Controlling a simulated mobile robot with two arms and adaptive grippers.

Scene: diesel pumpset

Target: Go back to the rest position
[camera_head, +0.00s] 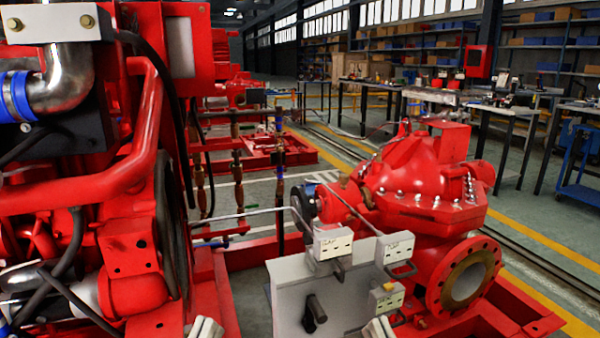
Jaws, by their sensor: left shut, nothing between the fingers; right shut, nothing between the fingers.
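My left gripper (206,327) shows at the bottom edge, left of centre, as a pair of pale fingertips close together. It is shut and empty, in front of the red base frame. My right gripper (379,328) shows at the bottom edge, right of centre, also shut and empty. It is in front of the lower right part of a grey panel (287,290). Only the tips of both grippers are in view; the rest of them is below the picture. I cannot tell whether the right tips touch the panel.
A red diesel engine (130,250) fills the left side. A red pump (425,185) with an open round flange (467,279) stands at right. The panel carries a black handle (314,311) and white labelled boxes (333,243). Workbenches (500,108) and shelves stand behind.

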